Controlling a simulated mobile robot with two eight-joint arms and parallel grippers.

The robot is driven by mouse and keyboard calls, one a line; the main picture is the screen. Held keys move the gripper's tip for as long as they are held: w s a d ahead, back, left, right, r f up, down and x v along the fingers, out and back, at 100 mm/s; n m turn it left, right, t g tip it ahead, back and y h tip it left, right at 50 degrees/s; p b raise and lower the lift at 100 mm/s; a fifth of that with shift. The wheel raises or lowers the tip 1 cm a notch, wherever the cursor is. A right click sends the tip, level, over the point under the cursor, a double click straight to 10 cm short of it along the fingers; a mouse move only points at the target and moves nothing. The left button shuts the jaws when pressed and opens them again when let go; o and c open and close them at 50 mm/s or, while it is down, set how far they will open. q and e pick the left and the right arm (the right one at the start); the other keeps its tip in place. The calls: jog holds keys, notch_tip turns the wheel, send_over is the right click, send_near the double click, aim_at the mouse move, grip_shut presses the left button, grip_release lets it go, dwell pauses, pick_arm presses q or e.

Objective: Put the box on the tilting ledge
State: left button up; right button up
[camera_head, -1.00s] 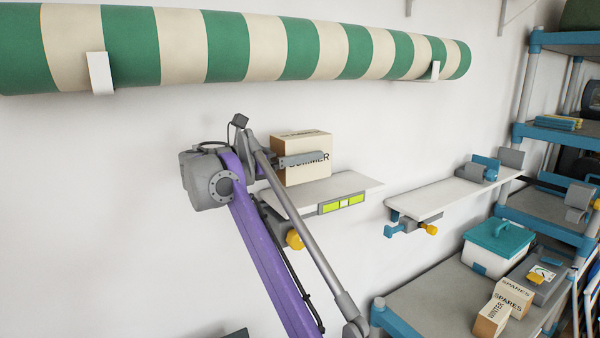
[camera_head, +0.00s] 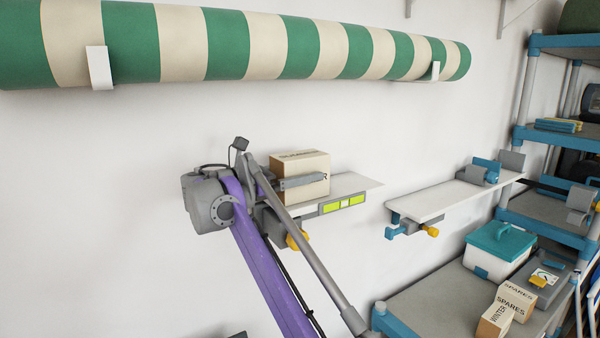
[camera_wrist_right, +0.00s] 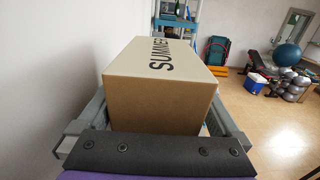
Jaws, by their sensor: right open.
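The box (camera_head: 312,164) is a tan carton with dark lettering that reads SUMMER in the right wrist view (camera_wrist_right: 150,100). It appears to sit upright on the white tilting ledge (camera_head: 354,184), which has a green level strip on its front edge and a yellow knob below. The box covers the left part of the ledge, so its contact there is partly hidden. My right gripper (camera_head: 312,179) is open around the box, one finger along each side. My left gripper is not in view.
A second white ledge (camera_head: 440,198) with clamps is to the right. A striped roll (camera_head: 230,45) hangs on the wall above. A blue-and-grey shelf (camera_head: 425,298) at right holds a teal-lidded bin (camera_head: 497,250) and cartons (camera_head: 516,300). The right ledge's middle is clear.

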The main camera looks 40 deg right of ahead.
jog(key=shift+r, duration=0.25)
jog(key=w+a, duration=0.1)
jog(key=a, duration=1.1)
jog(key=shift+w+p, duration=0.25)
jog(key=shift+p, duration=0.15)
jog(key=shift+f, duration=0.1)
